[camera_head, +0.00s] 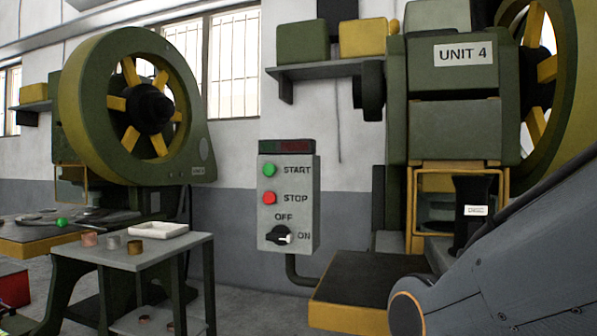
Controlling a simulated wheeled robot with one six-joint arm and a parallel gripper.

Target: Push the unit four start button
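The green start button (269,170) is at the upper left of a grey control box (301,220) on the wall, beside the word START. A red stop button (269,198) sits below it, and a black rotary knob (279,236) marked OFF and ON is at the bottom. A dark display strip tops the box. The machine marked UNIT 4 (452,118) stands right of the box. A grey arm link of mine fills the lower right. My gripper is not in view.
A grey side table (140,250) holding copper coils (89,239) and a white tray (157,230) stands at lower left. A second press (88,120) is behind it. A dark, yellow-edged platform (350,284) juts out below and right of the control box.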

